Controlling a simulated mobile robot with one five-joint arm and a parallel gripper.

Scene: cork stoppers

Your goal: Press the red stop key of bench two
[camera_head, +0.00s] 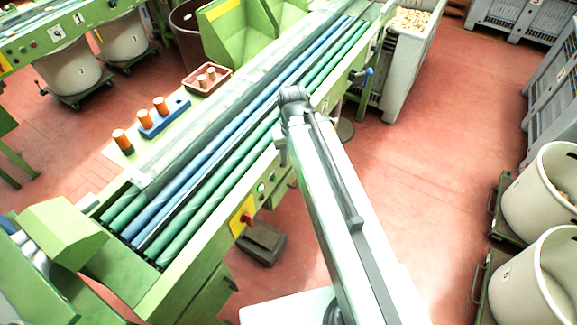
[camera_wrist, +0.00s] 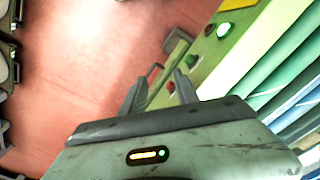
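The near green bench has a control strip (camera_head: 225,240) along its front side. A red knob (camera_head: 247,218) sits on a yellow plate there, near lit green buttons. In the wrist view a small red key (camera_wrist: 171,86) shows between my fingers, close to the right one. A lit green button (camera_wrist: 224,29) is farther up the panel. My gripper (camera_head: 281,152) hangs at the bench's front edge, partly hidden by my arm. In the wrist view my gripper (camera_wrist: 159,76) has its fingers apart, with nothing held. I cannot tell whether it touches the panel. No bench number is readable here.
Blue and green rollers (camera_head: 215,150) run along the bench top. A blue block with orange-topped stoppers (camera_head: 165,118) and a brown tray (camera_head: 207,92) lie behind them. A dark pedal box (camera_head: 262,243) stands on the floor below.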

